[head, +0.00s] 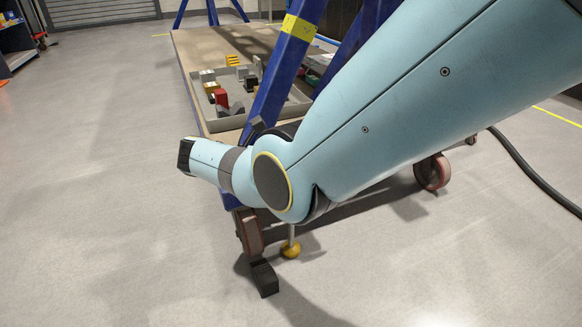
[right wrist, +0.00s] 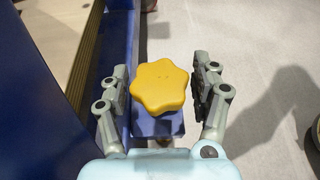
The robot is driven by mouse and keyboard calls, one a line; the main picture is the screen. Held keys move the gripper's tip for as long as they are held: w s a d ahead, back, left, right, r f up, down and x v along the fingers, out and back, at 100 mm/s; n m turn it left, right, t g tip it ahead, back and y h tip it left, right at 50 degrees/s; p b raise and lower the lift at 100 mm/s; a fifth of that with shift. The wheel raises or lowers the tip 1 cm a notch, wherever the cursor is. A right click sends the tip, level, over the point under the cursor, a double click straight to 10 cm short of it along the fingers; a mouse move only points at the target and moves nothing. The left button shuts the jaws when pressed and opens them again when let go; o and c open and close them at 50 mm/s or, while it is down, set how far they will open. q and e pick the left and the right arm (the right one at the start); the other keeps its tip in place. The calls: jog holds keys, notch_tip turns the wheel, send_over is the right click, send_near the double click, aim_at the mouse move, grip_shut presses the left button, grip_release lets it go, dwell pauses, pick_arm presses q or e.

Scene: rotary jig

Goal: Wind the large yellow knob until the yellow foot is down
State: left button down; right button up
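The large yellow knob (right wrist: 160,86) is a lobed, star-like disc seen from above in the right wrist view. It sits over a blue bracket (right wrist: 160,126). My right gripper (right wrist: 163,84) is open, with one finger on each side of the knob. A gap shows at the right finger; the left finger is very close to the knob and contact cannot be told. In the head view my right arm hides the knob. The yellow foot (head: 290,250) is on a thin rod near the floor; I cannot tell whether it touches. My left gripper is not in view.
A blue frame (head: 285,68) with a yellow band stands by a wooden deck (head: 187,75). A grey tray (head: 295,109) holds several coloured blocks. A caster (head: 250,232) and a dark block (head: 265,279) are near the foot. Floor on the left is clear.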

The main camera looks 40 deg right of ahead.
jog(key=shift+o, duration=0.8)
jog(key=shift+r, duration=0.1)
